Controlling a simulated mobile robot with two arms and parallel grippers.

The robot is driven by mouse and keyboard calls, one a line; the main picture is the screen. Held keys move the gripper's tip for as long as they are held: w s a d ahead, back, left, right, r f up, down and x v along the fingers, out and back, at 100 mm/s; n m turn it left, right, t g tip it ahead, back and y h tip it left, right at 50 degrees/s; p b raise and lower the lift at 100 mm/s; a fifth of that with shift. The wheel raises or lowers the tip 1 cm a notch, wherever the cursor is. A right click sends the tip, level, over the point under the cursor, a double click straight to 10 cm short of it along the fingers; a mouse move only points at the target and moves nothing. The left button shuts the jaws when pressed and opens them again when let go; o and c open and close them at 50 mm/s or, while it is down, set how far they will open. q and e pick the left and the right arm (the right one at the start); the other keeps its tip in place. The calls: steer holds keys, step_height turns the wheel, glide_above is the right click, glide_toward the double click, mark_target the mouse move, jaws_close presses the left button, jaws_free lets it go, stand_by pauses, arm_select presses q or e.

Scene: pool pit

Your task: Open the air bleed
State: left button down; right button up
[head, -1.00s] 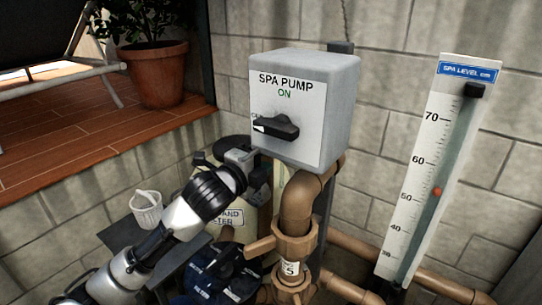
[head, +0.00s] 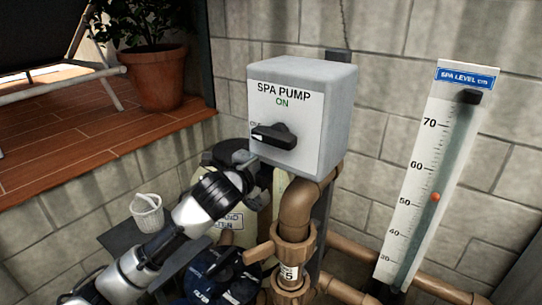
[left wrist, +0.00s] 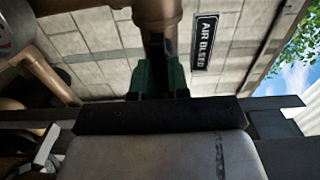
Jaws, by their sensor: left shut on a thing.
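The black AIR BLEED label (left wrist: 205,42) shows on the wall in the left wrist view. Left of it a brown pipe fitting (left wrist: 157,12) comes in from the top, with a narrow dark part (left wrist: 156,45) below it. My left gripper (left wrist: 160,78) has its green fingertips shut on this dark part, which I take for the air bleed handle. In the head view my left gripper (head: 262,180) is just below the left side of the spa pump box, and what it holds is hidden there. My right gripper is not in view.
A brown pipe with a valve (head: 290,250) stands to the right. The spa level gauge (head: 430,180) is at the right. A white basket (head: 146,212) and a potted plant (head: 155,75) are at the left.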

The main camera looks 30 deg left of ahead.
arm_select(q)
steer(key=n+p, duration=1)
steer(key=n, duration=0.8)
steer(key=shift+f+n, duration=0.1)
steer(key=shift+n, duration=0.3)
steer(key=c, duration=1)
jaws_free()
steer(key=shift+s, duration=0.1)
steer(key=s+p, duration=0.2)
steer(key=s, duration=0.5)
steer(key=shift+a, duration=0.3)
